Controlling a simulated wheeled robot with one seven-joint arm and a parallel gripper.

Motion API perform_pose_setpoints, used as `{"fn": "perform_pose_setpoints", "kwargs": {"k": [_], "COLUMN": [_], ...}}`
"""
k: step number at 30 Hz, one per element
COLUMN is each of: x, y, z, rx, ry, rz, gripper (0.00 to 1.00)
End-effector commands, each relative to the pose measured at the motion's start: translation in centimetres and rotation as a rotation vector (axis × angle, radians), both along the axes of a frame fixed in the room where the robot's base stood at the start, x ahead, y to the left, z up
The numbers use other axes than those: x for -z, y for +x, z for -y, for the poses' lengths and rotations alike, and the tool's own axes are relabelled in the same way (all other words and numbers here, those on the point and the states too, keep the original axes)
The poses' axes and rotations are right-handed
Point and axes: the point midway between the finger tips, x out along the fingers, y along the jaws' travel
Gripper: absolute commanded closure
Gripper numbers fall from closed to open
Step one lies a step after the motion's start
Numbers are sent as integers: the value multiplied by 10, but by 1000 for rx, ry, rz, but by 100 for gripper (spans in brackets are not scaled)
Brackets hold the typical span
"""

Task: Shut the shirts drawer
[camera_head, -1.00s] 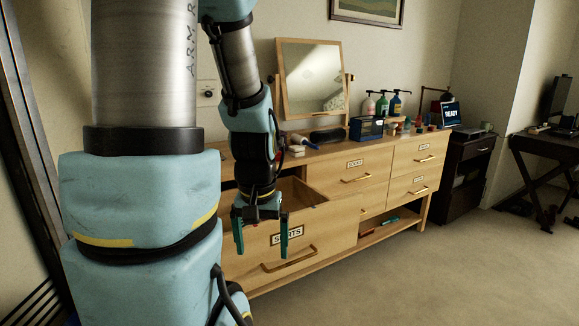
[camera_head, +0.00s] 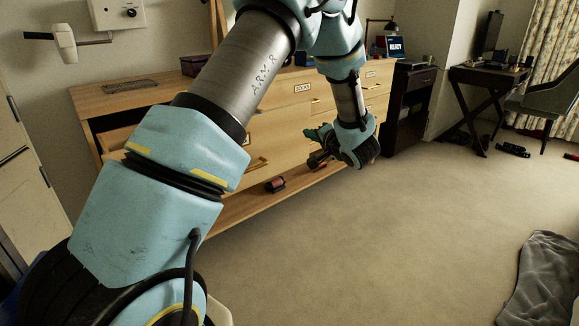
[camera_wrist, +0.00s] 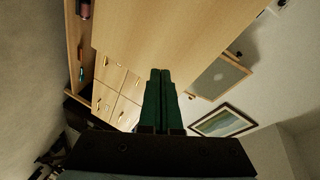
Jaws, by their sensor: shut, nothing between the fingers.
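The dresser's shirts drawer (camera_head: 258,150) shows to the right of my arm in the head view, with a handle and part of a label. My arm hides much of its front, and a dark gap shows above a pale wood edge at the dresser's left. How far the drawer stands out is hard to tell. My gripper (camera_head: 314,133) is low before the dresser, right of that handle. In the wrist view my gripper (camera_wrist: 160,72) has its green fingers together and empty. A large bare wood panel (camera_wrist: 165,30) lies beyond them, probably this drawer's front; contact cannot be told.
The socks drawer (camera_head: 302,88) is at the upper right of the dresser and looks shut. Small items lie on the low shelf, including a dark red one (camera_head: 275,185). A dark cabinet (camera_head: 408,103) stands right. The carpet (camera_head: 400,225) in front is clear, with a grey cloth (camera_head: 545,280) at right.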

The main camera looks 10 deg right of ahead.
Motion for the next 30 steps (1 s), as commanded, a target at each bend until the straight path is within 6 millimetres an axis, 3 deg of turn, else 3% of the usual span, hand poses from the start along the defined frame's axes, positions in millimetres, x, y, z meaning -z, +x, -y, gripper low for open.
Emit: {"fn": "perform_pose_setpoints", "kwargs": {"k": [1,3,7,11,17,30], "x": [29,44,59,62,61,61], "y": [-13,-31,-58,-69,-51,24], "z": [11,16,20,20,7,-37], "rx": [-37,-103,-197,-238,-247,-244], "ry": [95,227,401,474,482,480], "rz": [17,32,32,27,25,26], "gripper": [100,100,100,100,100,100]}}
